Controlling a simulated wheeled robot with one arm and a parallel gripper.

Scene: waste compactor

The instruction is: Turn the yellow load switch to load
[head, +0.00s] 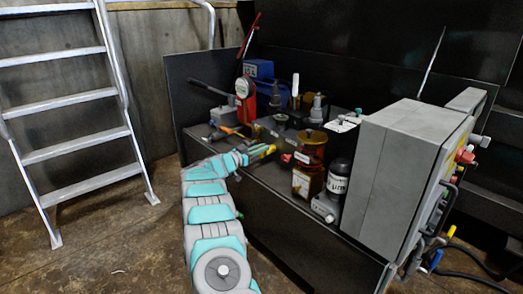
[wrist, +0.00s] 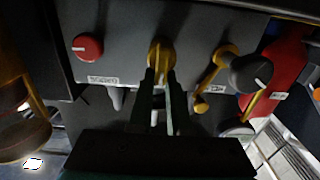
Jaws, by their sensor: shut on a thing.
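The yellow switch (wrist: 160,52) is on a dark grey panel (wrist: 125,42) in the wrist view, with its knob upright in the picture. My gripper (wrist: 162,84) has its two dark fingers shut on the yellow switch, one at each side of its lower part. In the head view my gripper (head: 262,152) reaches in from the left to the equipment bench, and a bit of yellow shows at its tip. The fingers hide part of the switch, and I cannot read its setting.
A red knob (wrist: 88,47) is left of the switch, above a small label (wrist: 103,80). A yellow lever (wrist: 222,62) and black knob (wrist: 252,73) are at right. An amber container (head: 311,147) and large grey box (head: 390,172) stand right of my gripper. A ladder (head: 75,155) stands left.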

